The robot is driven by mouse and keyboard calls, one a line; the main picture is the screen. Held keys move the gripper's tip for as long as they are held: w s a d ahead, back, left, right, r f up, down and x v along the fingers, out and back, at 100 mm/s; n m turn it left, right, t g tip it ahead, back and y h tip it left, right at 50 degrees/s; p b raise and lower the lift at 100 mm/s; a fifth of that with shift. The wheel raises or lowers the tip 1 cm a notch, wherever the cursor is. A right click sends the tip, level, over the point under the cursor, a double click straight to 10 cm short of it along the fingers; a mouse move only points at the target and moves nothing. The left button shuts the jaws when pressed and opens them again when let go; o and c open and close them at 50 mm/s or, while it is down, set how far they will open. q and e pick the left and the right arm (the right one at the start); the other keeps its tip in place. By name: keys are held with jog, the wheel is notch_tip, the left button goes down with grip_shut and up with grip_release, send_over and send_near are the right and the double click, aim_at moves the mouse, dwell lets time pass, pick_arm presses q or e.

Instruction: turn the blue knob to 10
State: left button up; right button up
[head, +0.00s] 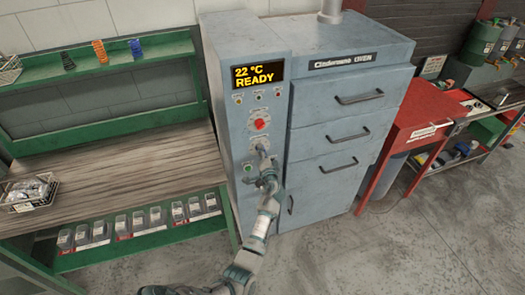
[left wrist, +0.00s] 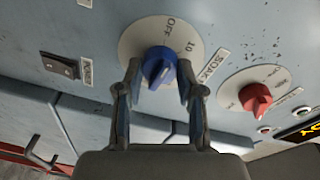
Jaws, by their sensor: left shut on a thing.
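The blue knob (left wrist: 158,66) sits on a round pale dial marked OFF and 10 on the oven's front panel in the left wrist view. My left gripper (left wrist: 160,68) has its two fingers on either side of the knob and is shut on it. In the head view my left gripper (head: 266,165) reaches up to the panel below the red knob (head: 259,125) and hides the blue knob there. The red knob also shows in the left wrist view (left wrist: 256,97), on its own dial to the right. My right gripper is in neither view.
The grey oven (head: 330,130) has several drawers with handles, and its display (head: 258,75) reads 22 °C READY. A green workbench (head: 110,175) stands left, a red table (head: 415,125) right. Floor in front is clear.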

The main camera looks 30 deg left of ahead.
pick_arm(q)
jog(key=shift+s+a+f+m+g+p, duration=0.1)
jog(key=shift+m+g+p, duration=0.15)
jog(key=shift+m+p, duration=1.05)
jog(key=shift+a+m+g+p, duration=0.1)
jog(key=shift+m+g+p, duration=0.15)
jog(key=shift+m+p, duration=1.05)
jog(key=shift+m+b, duration=0.4)
jog(key=shift+m, duration=0.2)
jog(key=o, duration=1.1)
jog(key=shift+o, duration=0.2)
jog(key=shift+a, duration=0.1)
jog(key=shift+f, duration=0.1)
